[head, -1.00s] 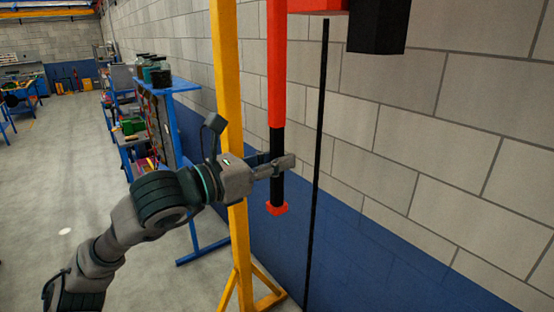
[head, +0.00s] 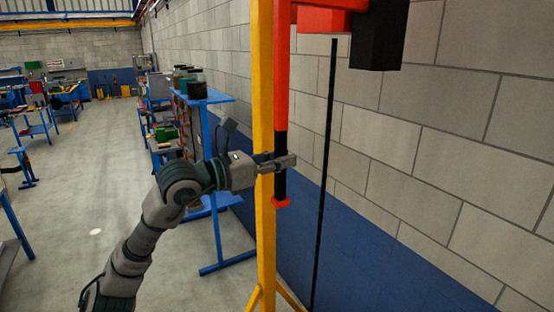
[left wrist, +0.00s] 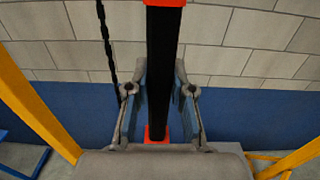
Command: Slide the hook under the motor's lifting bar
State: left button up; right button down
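My left gripper (head: 277,164) is at a hanging upright handle with a black grip (head: 280,184), a red upper part and a red end cap. No hook, motor or lifting bar can be made out. My right gripper is not in view.
A yellow post (head: 263,100) stands close beside the handle. A thin black chain (head: 324,180) hangs to its right, below a red and black block (head: 379,35). A block wall is behind. A blue rack (head: 205,97) with jars stands left; the floor (head: 60,215) there is open.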

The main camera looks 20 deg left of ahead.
pick_arm(q)
jog(key=o, duration=0.4)
jog(key=shift+s+d+r, duration=0.15)
jog(key=shift+s+d, duration=0.3)
jog(key=shift+d, duration=0.4)
jog(key=shift+w, duration=0.2)
jog(key=shift+w+a, duration=0.1)
jog(key=shift+a, duration=0.05)
jog(key=v, duration=1.1)
jog(key=shift+s, duration=0.45)
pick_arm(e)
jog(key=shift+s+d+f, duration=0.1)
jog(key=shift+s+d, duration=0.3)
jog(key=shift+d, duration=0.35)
pick_arm(q)
jog(key=shift+a, duration=0.25)
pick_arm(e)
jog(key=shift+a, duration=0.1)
